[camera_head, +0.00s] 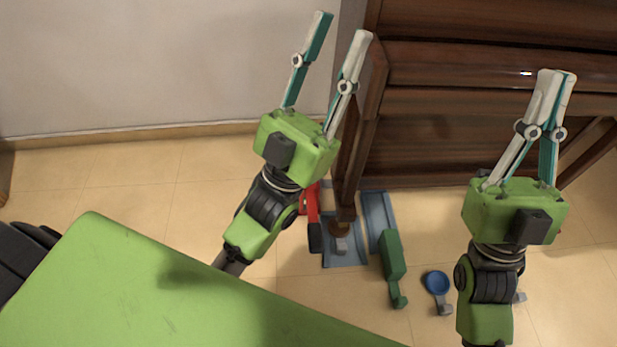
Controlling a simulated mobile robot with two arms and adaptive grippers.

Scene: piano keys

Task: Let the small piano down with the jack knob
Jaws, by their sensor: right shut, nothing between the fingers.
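The small brown piano (480,65) stands at the upper right. Its front left leg (346,170) comes down over a blue-grey piece (345,257) on the floor. Around the leg's foot are a red part (312,208), a second blue-grey piece (378,215) and a green block with a short handle (392,256). A round blue knob-like part (437,282) lies to the right; I cannot tell which part is the jack knob. My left gripper (341,28) is open and empty, left of the piano front. My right gripper (557,76) is shut and empty, before the piano's right side.
A green surface (170,290) covers the lower left. A pale wall (150,60) with a baseboard runs along the upper left. My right arm hides some floor at the lower right.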

